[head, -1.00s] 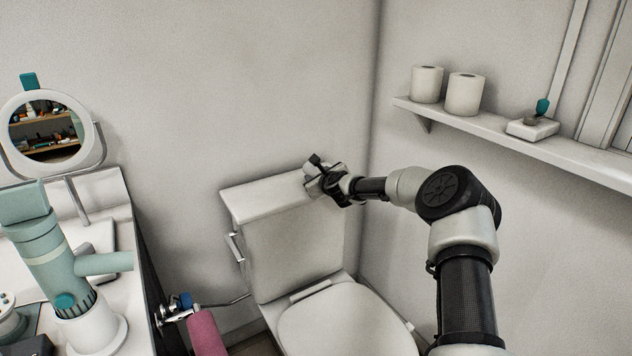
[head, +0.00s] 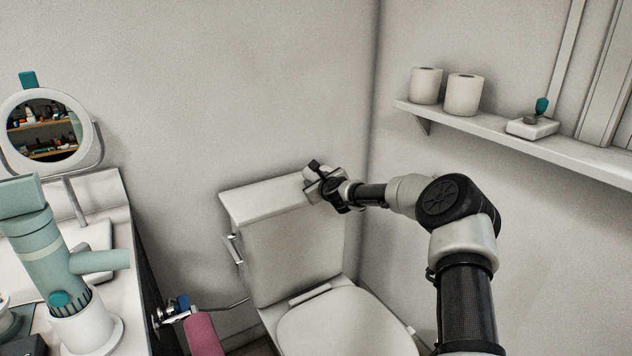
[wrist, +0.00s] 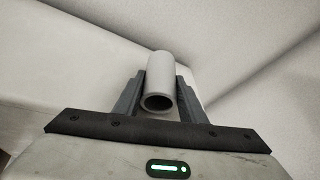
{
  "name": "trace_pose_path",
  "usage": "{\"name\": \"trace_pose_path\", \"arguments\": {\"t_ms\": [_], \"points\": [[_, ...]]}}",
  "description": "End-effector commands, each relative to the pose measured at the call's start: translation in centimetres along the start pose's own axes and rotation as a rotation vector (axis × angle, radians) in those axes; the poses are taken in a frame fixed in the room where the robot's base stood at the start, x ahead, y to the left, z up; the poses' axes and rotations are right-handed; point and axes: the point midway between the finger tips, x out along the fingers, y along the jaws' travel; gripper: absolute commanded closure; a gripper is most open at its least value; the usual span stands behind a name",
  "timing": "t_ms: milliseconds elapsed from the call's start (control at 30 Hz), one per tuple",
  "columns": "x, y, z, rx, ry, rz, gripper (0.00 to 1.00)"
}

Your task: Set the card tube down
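The card tube (wrist: 160,78) is a short pale grey hollow cylinder. In the wrist view it lies between the two fingers of my gripper (wrist: 158,98), its open end facing the camera. The fingers press against both sides of it, so my gripper is shut on it. In the head view my gripper (head: 317,177) is at the right end of the toilet tank lid (head: 262,203), close to the wall corner. The tube is mostly hidden there by the gripper. I cannot tell whether it touches the lid.
A shelf (head: 500,138) on the right wall holds two paper rolls (head: 464,94) and a small white dish (head: 532,127). The closed toilet seat (head: 345,325) is below the tank. A counter at left bears a round mirror (head: 45,132) and a teal dryer (head: 50,258). The lid's left part is clear.

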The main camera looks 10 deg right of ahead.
Motion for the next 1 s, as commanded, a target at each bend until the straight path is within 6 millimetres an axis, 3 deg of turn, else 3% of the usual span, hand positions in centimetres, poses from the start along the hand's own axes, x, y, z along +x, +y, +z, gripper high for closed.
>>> {"name": "trace_pose_path", "arguments": {"t_ms": [33, 100, 267, 467, 533, 800, 1000], "points": [[0.2, 0.9, -1.8, -0.001, 0.023, 0.019, 0.56], [0.2, 1.0, -1.8, -0.001, 0.023, 0.02, 0.56], [0.1, 1.0, -1.7, -0.001, 0.023, 0.021, 0.56], [-0.5, 0.2, 0.0, -0.002, 0.022, 0.021, 0.56], [-1.7, 0.2, -0.7, 0.001, 0.024, 0.018, 0.56], [-7.8, -0.2, -0.1, 0.0, 0.017, 0.012, 0.56], [-11.1, -0.1, 0.2, 0.0, 0.013, 0.011, 0.56]]}}
